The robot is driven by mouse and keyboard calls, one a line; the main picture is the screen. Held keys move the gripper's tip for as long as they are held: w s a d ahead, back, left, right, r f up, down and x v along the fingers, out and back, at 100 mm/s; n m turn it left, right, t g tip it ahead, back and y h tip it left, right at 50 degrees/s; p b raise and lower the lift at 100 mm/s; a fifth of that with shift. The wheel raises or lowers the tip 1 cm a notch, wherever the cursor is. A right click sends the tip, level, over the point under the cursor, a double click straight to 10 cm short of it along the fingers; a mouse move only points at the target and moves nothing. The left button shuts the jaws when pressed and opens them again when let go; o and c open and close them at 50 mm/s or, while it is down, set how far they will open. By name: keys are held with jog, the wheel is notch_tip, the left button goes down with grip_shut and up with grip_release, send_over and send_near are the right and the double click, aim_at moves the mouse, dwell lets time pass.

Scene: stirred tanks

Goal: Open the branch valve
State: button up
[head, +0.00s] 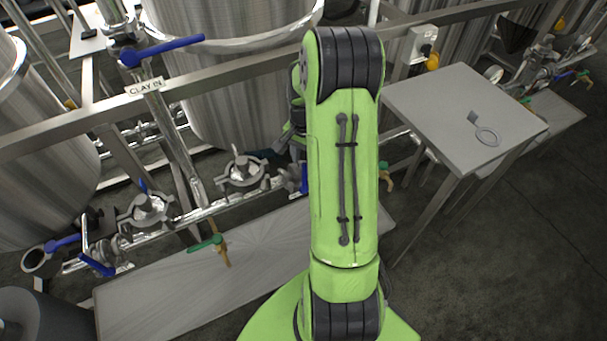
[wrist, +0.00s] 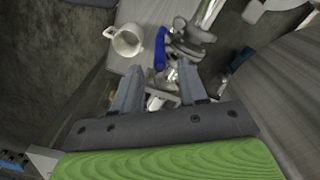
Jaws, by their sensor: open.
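In the wrist view my gripper (wrist: 160,68) is open, with its two grey fingers apart and nothing seen held between them. A blue valve handle (wrist: 160,48) lies just beyond the fingertips, beside metal pipe fittings (wrist: 190,40); I see no clear contact. In the head view a blue handle (head: 304,178) shows on the pipe run at the left edge of my arm, partly covered by it. My gripper is mostly hidden behind my arm there. None of the valves in view carries a readable branch label, so I cannot tell which is the branch valve.
Other blue handles sit near the "CLAY IN" sign (head: 145,87) and at the lower left (head: 97,265). A green handle (head: 205,243) hangs over a low bench (head: 150,300). A table (head: 440,100) stands right.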

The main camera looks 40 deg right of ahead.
jog(key=b, duration=0.2)
send_over(304, 189)
jog(key=f, duration=0.6)
jog(key=shift+w+d+f, duration=0.25)
jog(key=shift+d+f, duration=0.05)
jog(key=shift+f, duration=0.1)
jog(key=shift+p, duration=0.3)
jog(key=shift+r, duration=0.1)
grip_shut()
